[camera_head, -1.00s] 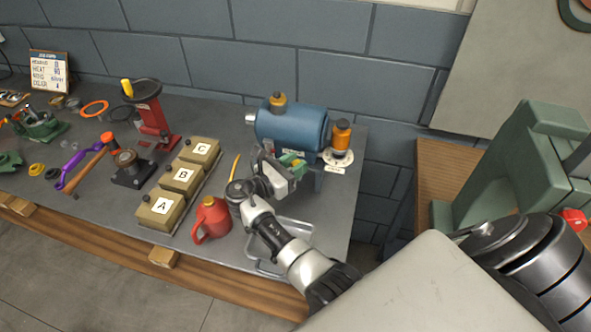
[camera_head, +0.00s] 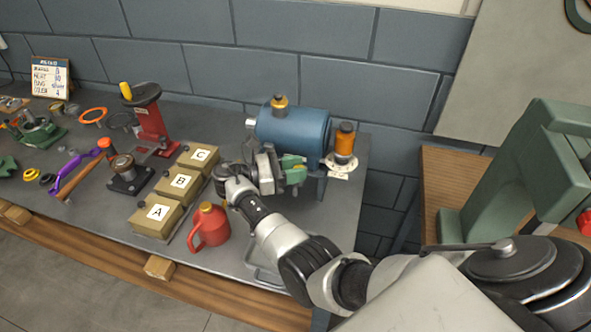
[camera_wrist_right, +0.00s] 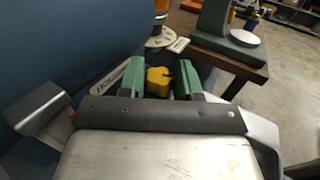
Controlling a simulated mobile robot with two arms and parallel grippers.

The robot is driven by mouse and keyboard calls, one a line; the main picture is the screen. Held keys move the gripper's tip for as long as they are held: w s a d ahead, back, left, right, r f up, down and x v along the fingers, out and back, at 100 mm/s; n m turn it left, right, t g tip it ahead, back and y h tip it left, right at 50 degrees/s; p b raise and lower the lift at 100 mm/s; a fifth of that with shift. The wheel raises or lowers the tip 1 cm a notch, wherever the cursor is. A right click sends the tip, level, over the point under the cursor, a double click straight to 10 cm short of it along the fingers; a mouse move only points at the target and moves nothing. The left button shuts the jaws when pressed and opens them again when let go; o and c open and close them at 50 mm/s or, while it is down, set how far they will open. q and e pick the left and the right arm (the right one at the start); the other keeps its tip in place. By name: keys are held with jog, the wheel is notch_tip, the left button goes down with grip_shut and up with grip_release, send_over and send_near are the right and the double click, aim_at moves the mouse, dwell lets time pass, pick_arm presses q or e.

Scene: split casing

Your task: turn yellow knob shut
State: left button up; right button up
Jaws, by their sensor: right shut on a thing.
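The yellow knob (camera_wrist_right: 158,82) shows in the right wrist view, between the two green fingertips of my right gripper (camera_wrist_right: 160,80). The gripper is shut on it. In the head view my right gripper (camera_head: 293,170) is at the front of the blue tank (camera_head: 292,134), low on its right half. The knob is hidden there behind the gripper and wrist. The tank fills the left of the wrist view as a dark blue surface. My left gripper is not in view.
A red oil can (camera_head: 210,228) stands close to my right forearm. Boxes A (camera_head: 157,213), B and C stand left of it. A green machine (camera_head: 530,170) stands at the right.

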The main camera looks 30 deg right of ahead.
jog(key=o, duration=0.8)
jog(key=shift+o, duration=0.6)
jog(key=shift+s+a+r, duration=0.1)
jog(key=shift+r, duration=0.05)
